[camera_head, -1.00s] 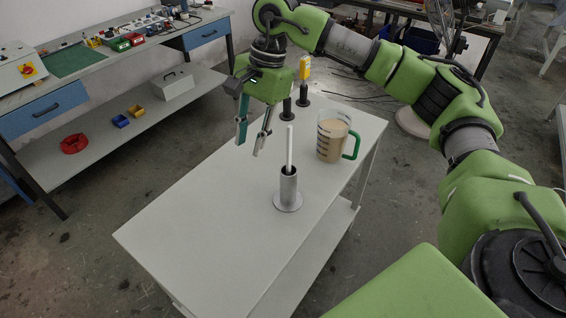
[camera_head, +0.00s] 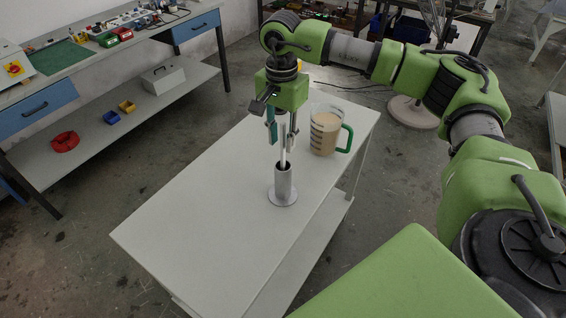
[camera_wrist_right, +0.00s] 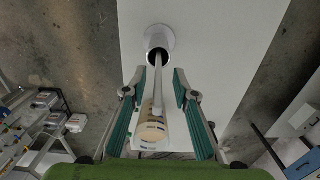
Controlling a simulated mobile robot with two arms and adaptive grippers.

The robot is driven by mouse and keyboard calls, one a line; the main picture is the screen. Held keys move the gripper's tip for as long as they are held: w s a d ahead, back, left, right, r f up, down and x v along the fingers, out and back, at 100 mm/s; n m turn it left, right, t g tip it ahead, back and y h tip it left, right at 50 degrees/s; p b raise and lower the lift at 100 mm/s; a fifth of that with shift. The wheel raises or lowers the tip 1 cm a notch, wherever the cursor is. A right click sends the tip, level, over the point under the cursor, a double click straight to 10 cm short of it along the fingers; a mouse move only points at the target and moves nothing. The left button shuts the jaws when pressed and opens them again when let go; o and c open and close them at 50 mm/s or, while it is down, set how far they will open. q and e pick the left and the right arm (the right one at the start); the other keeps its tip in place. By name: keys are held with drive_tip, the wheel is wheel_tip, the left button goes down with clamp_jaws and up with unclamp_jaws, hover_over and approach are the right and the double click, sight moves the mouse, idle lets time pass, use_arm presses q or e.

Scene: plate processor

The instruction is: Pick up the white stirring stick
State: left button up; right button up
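The white stirring stick (camera_head: 283,158) stands nearly upright in a grey metal holder (camera_head: 284,186) on the white table. Its lower end is hidden inside the holder. My right gripper (camera_head: 282,143) is over the holder and points down, with its fingers on either side of the stick's upper part. In the right wrist view the stick (camera_wrist_right: 158,80) runs between the two open teal-padded fingers (camera_wrist_right: 160,90), with a gap on both sides. My left gripper is not in view.
A clear jug of light brown liquid with a green handle (camera_head: 325,132) stands on the table just behind and right of the holder. The table's front half (camera_head: 200,235) is clear. A workbench (camera_head: 130,50) stands at the left, apart from the table.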

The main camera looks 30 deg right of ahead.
sight(284, 150)
drive_tip(key=shift+d+f+p, duration=0.1)
drive_tip(key=shift+f+p, duration=0.2)
drive_tip(key=shift+f, duration=0.05)
wheel_tip(284, 150, down, 4)
drive_tip(key=shift+d+r+p, duration=0.15)
drive_tip(key=shift+p, duration=0.6)
drive_tip(key=shift+f, duration=0.45)
drive_tip(key=shift+c, duration=0.2)
clamp_jaws()
drive_tip(key=shift+r, duration=0.1)
